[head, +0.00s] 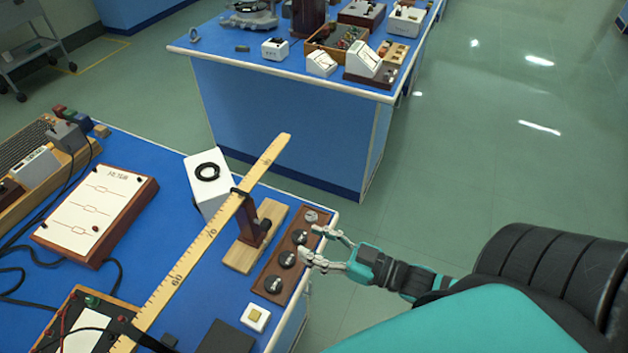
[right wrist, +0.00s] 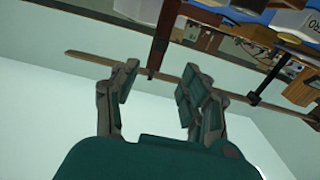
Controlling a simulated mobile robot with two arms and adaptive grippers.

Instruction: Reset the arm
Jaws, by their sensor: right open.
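My right gripper (head: 314,242) reaches in from the right in the head view, its teal and grey fingers apart and nothing between them. Its fingertips appear beside or over the right edge of the dark wooden panel with black knobs (head: 271,286); I cannot tell whether they touch it. In the right wrist view the same gripper (right wrist: 158,82) shows two spread fingers, with a dark wooden post (right wrist: 163,40) and a long wooden strip (right wrist: 85,57) seen beyond them. My left gripper is not in view.
The near blue bench (head: 165,215) holds a yellow ruler (head: 185,265) on a wooden stand, a white box (head: 203,197), a filter board (head: 95,212) and a small push-button box (head: 256,317). A second bench (head: 285,120) with instruments stands behind. Green floor (head: 470,130) is clear to the right.

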